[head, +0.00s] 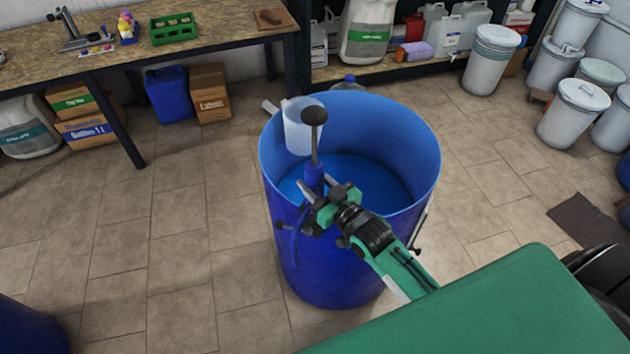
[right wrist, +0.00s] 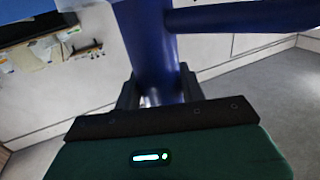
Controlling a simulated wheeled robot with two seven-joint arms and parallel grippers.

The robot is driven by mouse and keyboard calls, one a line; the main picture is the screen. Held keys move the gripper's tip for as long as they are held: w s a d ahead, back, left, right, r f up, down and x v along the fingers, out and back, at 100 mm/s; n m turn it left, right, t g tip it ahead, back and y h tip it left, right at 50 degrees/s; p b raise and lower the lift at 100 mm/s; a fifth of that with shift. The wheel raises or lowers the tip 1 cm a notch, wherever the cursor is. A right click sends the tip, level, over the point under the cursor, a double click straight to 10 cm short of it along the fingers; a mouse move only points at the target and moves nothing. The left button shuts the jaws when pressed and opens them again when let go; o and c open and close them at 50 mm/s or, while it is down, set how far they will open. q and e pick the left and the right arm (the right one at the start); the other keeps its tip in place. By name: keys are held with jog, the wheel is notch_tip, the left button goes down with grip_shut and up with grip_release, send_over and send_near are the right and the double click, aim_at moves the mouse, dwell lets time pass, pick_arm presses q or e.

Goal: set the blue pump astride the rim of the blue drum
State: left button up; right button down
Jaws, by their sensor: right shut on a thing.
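The blue drum (head: 325,265) stands open-topped in the middle of the head view, with blue liquid inside. The blue pump (head: 314,178) is upright at the drum's front-left rim, its black knob and rod pointing up. A blue spout part of it hangs in front of the drum's outer wall. My right gripper (head: 338,207) is shut on the pump body, which also fills the right wrist view (right wrist: 152,50) between the fingers (right wrist: 160,95), with a side tube (right wrist: 240,16). I cannot tell whether the pump touches the rim. My left gripper is not in view.
A translucent white jug (head: 303,128) is at the drum's far-left rim, close behind the pump knob. A workbench (head: 215,46) stands at the upper left. White tubs (head: 492,60) stand at the upper right. The tiled floor left of the drum is clear.

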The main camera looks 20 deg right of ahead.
jog(key=shift+r, duration=0.2)
jog(key=c, duration=0.8)
grip_release()
jog(key=shift+o, duration=0.3)
jog(key=shift+f, duration=0.25)
jog(key=b+v, duration=0.1)
jog(key=v, duration=0.6)
jog(key=shift+b, duration=0.3)
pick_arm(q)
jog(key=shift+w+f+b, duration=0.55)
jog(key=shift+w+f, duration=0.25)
pick_arm(e)
jog(key=v, duration=0.7)
jog(key=shift+r, duration=0.2)
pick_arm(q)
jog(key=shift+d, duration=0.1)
pick_arm(e)
jog(key=shift+w, duration=0.1)
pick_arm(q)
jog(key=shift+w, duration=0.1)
